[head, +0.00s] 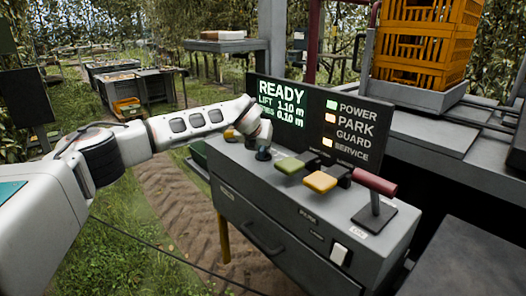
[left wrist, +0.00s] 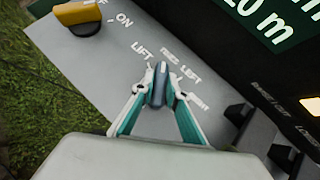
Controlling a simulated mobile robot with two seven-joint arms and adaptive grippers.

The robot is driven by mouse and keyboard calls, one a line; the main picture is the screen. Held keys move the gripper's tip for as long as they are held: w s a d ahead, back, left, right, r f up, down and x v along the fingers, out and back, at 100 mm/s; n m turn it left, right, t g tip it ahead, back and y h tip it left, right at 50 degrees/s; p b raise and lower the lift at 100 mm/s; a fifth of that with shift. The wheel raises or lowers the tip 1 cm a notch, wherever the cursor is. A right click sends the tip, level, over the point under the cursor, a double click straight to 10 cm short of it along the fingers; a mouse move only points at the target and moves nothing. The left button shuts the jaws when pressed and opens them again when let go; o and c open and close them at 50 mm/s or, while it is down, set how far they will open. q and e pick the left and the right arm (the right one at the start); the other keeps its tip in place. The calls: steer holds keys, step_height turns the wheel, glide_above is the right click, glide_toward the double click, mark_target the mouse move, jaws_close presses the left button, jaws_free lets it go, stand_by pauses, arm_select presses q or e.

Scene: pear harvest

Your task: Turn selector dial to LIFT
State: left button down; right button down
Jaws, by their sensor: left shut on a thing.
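The selector dial (left wrist: 159,80) is a dark grey elongated knob on the console top, seen in the left wrist view. Printed labels LIFT (left wrist: 142,53), FEED LEFT and a partly hidden one ending the row lie around its far side. The knob's long axis runs up the picture, roughly between LIFT and FEED LEFT; its exact setting I cannot tell. My left gripper (left wrist: 160,92) is shut on the dial, one finger on each side. In the head view the left gripper (head: 262,146) is over the console's left end, the dial mostly hidden. My right gripper is not in view.
The console (head: 285,215) carries a green paddle (head: 289,165), a yellow paddle (head: 320,181) and a red-handled lever (head: 374,182). A display (head: 282,100) reads READY. A yellow OFF/ON knob (left wrist: 78,13) is near the dial. Orange crates (head: 425,45) stand behind right.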

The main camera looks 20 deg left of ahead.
arm_select(q)
steer(key=shift+d+n+y+b, duration=0.2)
steer(key=shift+n+y+b, duration=0.25)
steer(key=shift+n+y, duration=0.6)
steer(key=shift+n+g+y+b, duration=0.4)
steer(key=shift+n+y, duration=0.45)
steer(key=shift+n, duration=0.7)
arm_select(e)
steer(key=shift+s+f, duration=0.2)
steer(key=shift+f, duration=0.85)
arm_select(q)
steer(key=c, duration=2)
jaws_free()
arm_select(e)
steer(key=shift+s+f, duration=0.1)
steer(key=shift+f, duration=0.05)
arm_select(q)
steer(key=v, duration=1.2)
steer(key=shift+w+r, duration=0.15)
